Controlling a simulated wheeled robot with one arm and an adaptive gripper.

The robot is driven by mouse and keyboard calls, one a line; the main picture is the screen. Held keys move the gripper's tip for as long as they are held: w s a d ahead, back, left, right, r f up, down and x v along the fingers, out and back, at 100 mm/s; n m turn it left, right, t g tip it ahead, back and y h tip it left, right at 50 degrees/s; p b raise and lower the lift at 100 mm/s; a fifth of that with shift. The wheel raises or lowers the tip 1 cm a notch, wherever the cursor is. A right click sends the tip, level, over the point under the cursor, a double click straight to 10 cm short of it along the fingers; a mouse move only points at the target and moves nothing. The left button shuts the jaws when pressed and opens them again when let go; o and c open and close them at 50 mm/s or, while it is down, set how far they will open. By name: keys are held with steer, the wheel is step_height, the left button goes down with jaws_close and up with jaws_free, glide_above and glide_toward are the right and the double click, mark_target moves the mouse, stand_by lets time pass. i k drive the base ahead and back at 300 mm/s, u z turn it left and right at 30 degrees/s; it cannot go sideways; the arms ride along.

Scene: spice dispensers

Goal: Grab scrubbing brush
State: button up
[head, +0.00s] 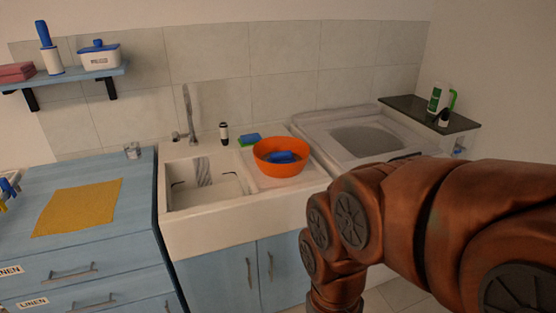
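A blue object (281,157) lies in an orange bowl (268,171) on the drainer to the right of the sink basin. It may be the scrubbing brush, but its bristles cannot be made out. A blue and green block (249,139), like a sponge, lies behind the bowl. My copper-coloured arm crosses the right side of the head view and runs down out of the bottom edge. My gripper itself is not in view.
The white sink (215,229) has a faucet (188,115) and a small dark bottle (223,133) behind it. A yellow cloth (78,208) lies on the left blue counter. Bottles stand on a dark shelf (425,115) at right. A blue shelf (75,78) hangs upper left.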

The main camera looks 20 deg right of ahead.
mark_target(286, 158)
steer(key=z, duration=0.25)
steer(key=k, duration=0.3)
steer(key=z, duration=1.05)
steer(key=i, duration=1.15)
steer(key=u, duration=1.35)
steer(key=i, duration=0.7)
steer(key=u, duration=0.7)
